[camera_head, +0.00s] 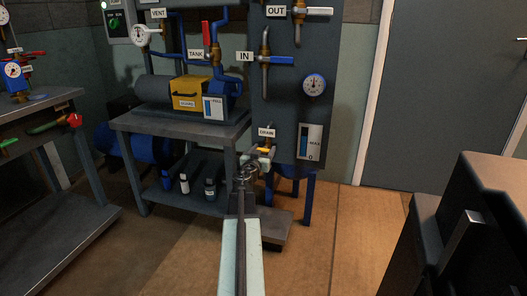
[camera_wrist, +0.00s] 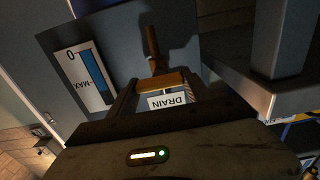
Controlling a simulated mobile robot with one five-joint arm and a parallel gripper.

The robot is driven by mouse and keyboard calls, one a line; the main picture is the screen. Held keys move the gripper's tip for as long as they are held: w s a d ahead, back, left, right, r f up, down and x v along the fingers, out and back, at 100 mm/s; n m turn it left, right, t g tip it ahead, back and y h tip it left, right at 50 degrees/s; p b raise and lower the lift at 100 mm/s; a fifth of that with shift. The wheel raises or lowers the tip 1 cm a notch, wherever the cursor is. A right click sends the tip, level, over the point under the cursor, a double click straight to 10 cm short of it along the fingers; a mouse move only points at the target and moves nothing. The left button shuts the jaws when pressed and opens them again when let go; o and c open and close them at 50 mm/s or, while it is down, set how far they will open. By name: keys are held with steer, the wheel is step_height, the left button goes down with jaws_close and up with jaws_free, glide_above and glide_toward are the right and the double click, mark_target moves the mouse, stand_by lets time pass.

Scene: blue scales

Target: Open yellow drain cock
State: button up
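The yellow drain cock (camera_head: 264,151) sits low on the dark panel, just under its white DRAIN label (camera_head: 266,132). In the wrist view its yellow handle (camera_wrist: 162,83) lies crosswise near the middle, with a brass pipe (camera_wrist: 150,45) above it and the DRAIN label (camera_wrist: 168,102) upside down below it. My gripper (camera_head: 255,164) is right at the cock in the head view. In the wrist view my gripper (camera_wrist: 163,92) has its dark fingers apart, one on each side of the handle. I cannot tell whether they touch it.
A gauge sheet marked MAX (camera_head: 310,142) is beside the cock on the panel. The blue IN valve handle (camera_head: 280,60) is higher up. A metal workbench (camera_head: 180,127) stands to the left, and a dark cabinet (camera_head: 480,220) at the right front. Floor between is clear.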

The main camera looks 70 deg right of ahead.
steer(key=c, duration=0.4)
steer(key=shift+c, duration=0.2)
steer(key=shift+n, duration=0.3)
steer(key=n, duration=0.3)
steer(key=shift+w+n, duration=0.1)
steer(key=shift+n, duration=0.2)
steer(key=n, duration=0.3)
steer(key=shift+n, duration=0.3)
steer(key=n, duration=0.5)
steer(key=shift+w+f, duration=0.1)
steer(key=shift+f, duration=0.05)
steer(key=n, duration=0.5)
steer(key=shift+f, duration=0.1)
